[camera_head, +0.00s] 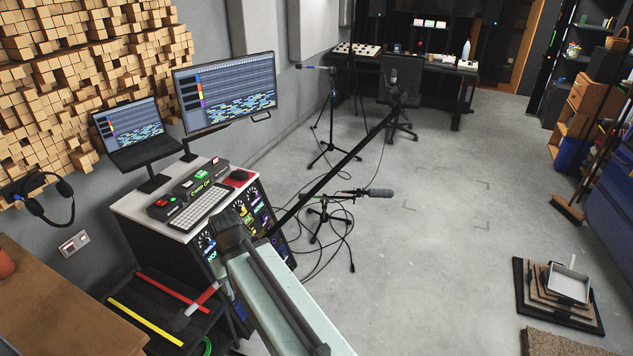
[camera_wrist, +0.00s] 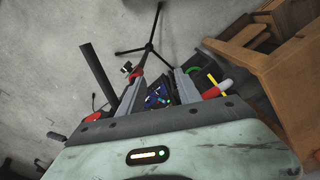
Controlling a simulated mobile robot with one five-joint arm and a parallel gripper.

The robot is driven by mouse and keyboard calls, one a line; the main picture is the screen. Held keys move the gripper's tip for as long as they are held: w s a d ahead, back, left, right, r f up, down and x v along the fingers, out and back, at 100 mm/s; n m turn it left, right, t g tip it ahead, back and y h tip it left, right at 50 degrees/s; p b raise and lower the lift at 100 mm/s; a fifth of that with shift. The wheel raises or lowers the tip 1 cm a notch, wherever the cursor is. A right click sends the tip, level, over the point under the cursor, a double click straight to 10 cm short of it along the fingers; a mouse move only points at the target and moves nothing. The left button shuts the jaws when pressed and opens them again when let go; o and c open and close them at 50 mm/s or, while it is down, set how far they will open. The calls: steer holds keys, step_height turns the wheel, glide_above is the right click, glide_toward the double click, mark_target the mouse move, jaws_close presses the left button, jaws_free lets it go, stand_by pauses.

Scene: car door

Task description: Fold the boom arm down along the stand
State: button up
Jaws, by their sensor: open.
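A long black bar, likely the boom arm (camera_head: 335,169), slants from beside the desk console up to the right, its upper end near a dark microphone (camera_head: 393,79). Below it is a low tripod stand (camera_head: 322,212) with a horizontal microphone (camera_head: 377,193). I cannot tell whether the slanting bar joins this stand. The wrist view shows a tripod (camera_wrist: 150,47) on the floor and a thick black bar (camera_wrist: 98,77) to the left.
A console desk (camera_head: 190,225) with keyboard and screens stands left of my arm. Cables (camera_head: 345,240) lie around the low stand. Another microphone stand (camera_head: 331,112) is farther back. A wooden cabinet (camera_head: 50,310) is at lower left.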

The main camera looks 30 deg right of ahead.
mark_target(318, 185)
step_height(318, 185, up, 9)
steer(key=w+d+p, duration=0.1)
steer(key=p, duration=0.5)
steer(key=w+d+r+m+p, duration=0.2)
steer(key=d+m, duration=0.3)
steer(key=d, duration=0.5)
steer(key=w+d+r+m+t+p, duration=0.1)
steer(key=w+d+r+m+p, duration=0.2)
steer(key=d, duration=0.8)
steer(key=w+d+r+m+p, duration=0.3)
steer(key=d+r+m+p, duration=0.3)
steer(key=d+m, duration=0.2)
steer(key=shift+d+t, duration=0.4)
steer(key=shift+d, duration=0.75)
steer(key=shift+d+m, duration=0.3)
steer(key=shift+m, duration=0.1)
step_height(318, 185, down, 8)
steer(key=w+b, duration=0.1)
steer(key=b, duration=0.6)
steer(key=shift+a+b, duration=0.15)
steer(key=shift+b, duration=0.2)
jaws_close()
